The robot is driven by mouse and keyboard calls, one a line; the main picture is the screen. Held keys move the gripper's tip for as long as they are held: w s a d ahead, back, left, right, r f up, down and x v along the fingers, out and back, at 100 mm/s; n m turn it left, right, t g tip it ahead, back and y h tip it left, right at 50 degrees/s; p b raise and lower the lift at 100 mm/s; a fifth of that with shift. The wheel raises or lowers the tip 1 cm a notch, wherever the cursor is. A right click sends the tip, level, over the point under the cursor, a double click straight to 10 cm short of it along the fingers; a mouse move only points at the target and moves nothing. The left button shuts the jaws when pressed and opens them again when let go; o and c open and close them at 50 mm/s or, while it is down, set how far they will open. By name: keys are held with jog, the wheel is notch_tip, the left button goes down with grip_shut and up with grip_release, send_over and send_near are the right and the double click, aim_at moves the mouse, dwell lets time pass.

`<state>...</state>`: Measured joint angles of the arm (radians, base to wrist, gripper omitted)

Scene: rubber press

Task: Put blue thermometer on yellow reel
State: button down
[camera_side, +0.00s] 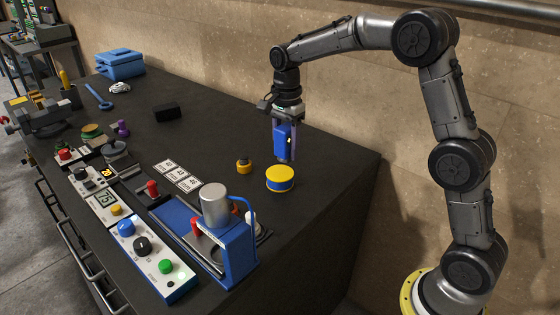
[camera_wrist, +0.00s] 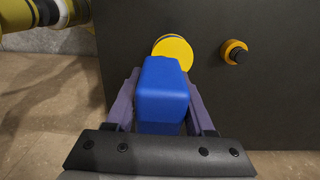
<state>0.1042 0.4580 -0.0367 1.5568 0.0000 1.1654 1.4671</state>
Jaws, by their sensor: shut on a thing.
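A blue block-shaped thing (camera_side: 282,138), which I take as the blue thermometer, hangs upright between the fingers of my gripper (camera_side: 284,158). In the wrist view the blue thermometer (camera_wrist: 162,92) fills the space between the two purple fingers of my gripper (camera_wrist: 162,105). The yellow reel (camera_side: 281,178), with a blue band round its side, lies flat on the dark table just below the gripper. In the wrist view the yellow reel (camera_wrist: 174,48) is partly hidden behind the blue thermometer. The thermometer appears raised above the reel; the exact gap is hard to tell.
A small yellow and black knob (camera_side: 244,166) stands left of the reel; it also shows in the wrist view (camera_wrist: 234,52). A blue press (camera_side: 238,245) with a grey cylinder stands in front. White number cards (camera_side: 177,176) lie to the left. The table's right side is clear.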

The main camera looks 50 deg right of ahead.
aim_at(280, 173)
jog(key=shift+w+d+f, duration=0.1)
jog(key=shift+w+f, duration=0.7)
jog(key=shift+f, duration=0.1)
jog(key=shift+w+f, duration=0.15)
jog(key=shift+f, duration=0.8)
jog(key=shift+w+f, duration=0.15)
jog(key=shift+f, duration=0.75)
jog(key=shift+c, duration=1.3)
grip_release()
jog(key=shift+f, duration=0.2)
